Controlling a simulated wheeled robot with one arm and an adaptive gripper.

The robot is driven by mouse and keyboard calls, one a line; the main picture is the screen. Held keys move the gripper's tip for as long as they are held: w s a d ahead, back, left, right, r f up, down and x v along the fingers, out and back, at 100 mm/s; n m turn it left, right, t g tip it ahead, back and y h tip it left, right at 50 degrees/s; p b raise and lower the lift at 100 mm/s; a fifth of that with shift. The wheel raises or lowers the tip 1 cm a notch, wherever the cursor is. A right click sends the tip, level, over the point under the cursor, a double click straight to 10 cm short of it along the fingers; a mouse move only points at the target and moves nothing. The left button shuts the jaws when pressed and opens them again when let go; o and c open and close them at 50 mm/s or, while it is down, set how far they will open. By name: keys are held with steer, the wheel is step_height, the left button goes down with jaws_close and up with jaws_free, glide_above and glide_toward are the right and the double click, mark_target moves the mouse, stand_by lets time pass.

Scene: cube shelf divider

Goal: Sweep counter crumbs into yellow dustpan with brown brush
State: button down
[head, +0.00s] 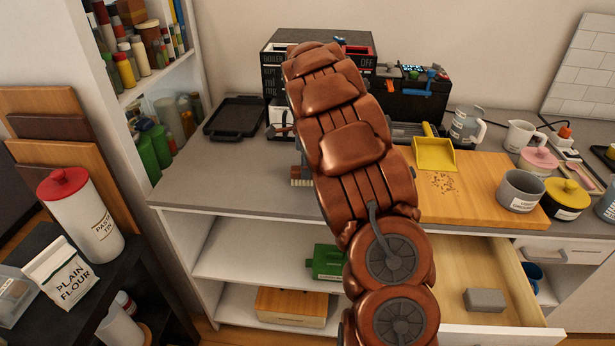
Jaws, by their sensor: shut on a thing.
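The yellow dustpan (435,157) lies on the wooden board at the right of the counter, its handle pointing up and back. Crumbs (443,183) are scattered on the board just in front of the dustpan's open edge. My copper-brown arm crosses the middle of the view and hides most of my gripper (301,158), which shows only as a grey part at the arm's left edge. The brush (301,183) shows below it, with pale bristles facing down by the counter; my gripper is shut on it. Whether the bristles touch the counter is unclear.
The wooden board (480,185) also carries a grey canister (521,190). Jars and mugs crowd the right. An open drawer (500,270) juts out below.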

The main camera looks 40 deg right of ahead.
steer(key=shift+r, duration=0.15)
stand_by(0.3)
steer(key=shift+r+p, duration=1.1)
steer(key=shift+r, duration=1.3)
